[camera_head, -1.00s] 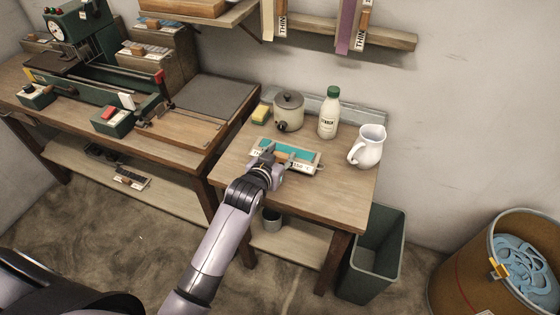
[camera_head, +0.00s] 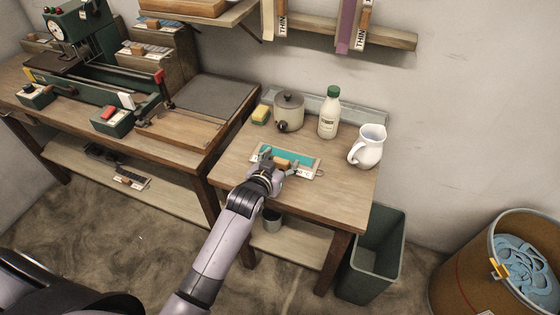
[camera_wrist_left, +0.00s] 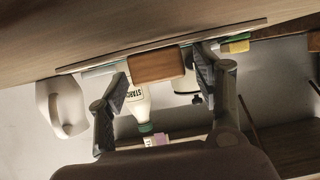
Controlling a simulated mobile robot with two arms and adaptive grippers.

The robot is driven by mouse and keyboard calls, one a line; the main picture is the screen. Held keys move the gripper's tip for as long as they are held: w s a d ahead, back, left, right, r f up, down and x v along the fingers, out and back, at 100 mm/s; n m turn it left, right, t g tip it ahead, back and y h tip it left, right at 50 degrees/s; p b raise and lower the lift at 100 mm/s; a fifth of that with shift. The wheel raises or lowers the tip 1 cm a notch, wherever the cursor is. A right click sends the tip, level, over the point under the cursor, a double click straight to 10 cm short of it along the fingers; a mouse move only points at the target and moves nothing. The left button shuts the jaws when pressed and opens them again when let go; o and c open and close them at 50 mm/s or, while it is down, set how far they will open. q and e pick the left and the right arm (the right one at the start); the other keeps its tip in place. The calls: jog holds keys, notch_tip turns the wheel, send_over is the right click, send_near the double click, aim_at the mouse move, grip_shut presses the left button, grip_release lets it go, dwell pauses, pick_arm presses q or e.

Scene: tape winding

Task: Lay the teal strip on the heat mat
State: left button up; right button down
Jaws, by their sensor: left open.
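The teal strip (camera_head: 292,153) is on the small wooden table in the head view, with a pale labelled edge and a wooden block (camera_head: 281,163) on it. My left gripper (camera_head: 279,164) is over the strip, open, its fingers on either side of the block. The left wrist view shows the block (camera_wrist_left: 157,66) between the spread fingers (camera_wrist_left: 160,80); the strip is seen there nearly edge-on. My right gripper is not in view.
A lidded pot (camera_head: 289,112), a starch bottle (camera_head: 329,113), a white jug (camera_head: 368,146) and a yellow-green sponge (camera_head: 261,114) stand behind the strip. Green machinery (camera_head: 90,75) fills the left of the bench. A bin (camera_head: 375,255) stands beside the table.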

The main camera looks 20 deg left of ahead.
pick_arm(q)
jog(key=shift+r, duration=0.25)
jog(key=v, duration=1.2)
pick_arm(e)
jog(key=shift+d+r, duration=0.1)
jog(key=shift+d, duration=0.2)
